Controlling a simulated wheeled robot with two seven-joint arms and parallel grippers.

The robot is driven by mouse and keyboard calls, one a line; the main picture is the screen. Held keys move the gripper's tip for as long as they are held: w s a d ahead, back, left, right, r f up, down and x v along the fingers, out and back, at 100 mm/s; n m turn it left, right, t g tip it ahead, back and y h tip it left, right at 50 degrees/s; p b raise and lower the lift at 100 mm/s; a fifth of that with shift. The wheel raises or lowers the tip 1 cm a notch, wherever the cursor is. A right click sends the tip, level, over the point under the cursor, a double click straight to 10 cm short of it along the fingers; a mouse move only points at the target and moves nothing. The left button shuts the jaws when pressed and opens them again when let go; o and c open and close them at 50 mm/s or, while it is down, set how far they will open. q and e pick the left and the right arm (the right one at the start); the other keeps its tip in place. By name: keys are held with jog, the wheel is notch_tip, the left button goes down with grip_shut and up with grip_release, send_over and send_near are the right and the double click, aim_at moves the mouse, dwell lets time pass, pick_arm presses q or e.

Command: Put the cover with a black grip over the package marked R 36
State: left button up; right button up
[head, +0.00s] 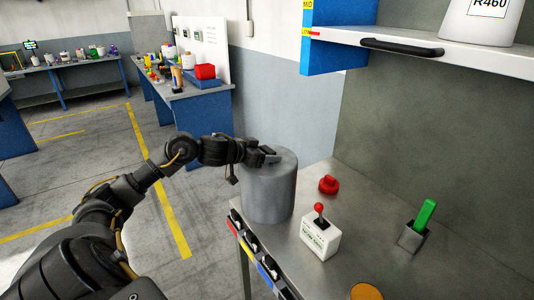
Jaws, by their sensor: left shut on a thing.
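A grey cylindrical cover (268,195) is at the left end of the metal workbench (375,235). My left gripper (264,156) is at its top, shut on what seems to be its grip, which the fingers hide. The cover looks upright; I cannot tell whether it rests on the bench or hangs just above it. Anything inside it is hidden. No package marked R 36 can be read; a white package (478,22) on the shelf, cut off by the top edge, reads R460. My right gripper is out of view.
On the bench are a red knob (328,184), a white box with a red-ball lever (320,240), a green-handled tool in a grey holder (412,237) and an orange round thing (366,291). A white shelf (420,58) with a black handle overhangs the back. Bare bench lies between them.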

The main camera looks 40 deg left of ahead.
pick_arm(q)
jog(key=o, duration=1.4)
jog(key=b+v, duration=0.3)
jog(key=v, duration=0.6)
jog(key=shift+f, duration=0.1)
jog(key=shift+b+v, duration=0.3)
jog(key=shift+v, duration=0.7)
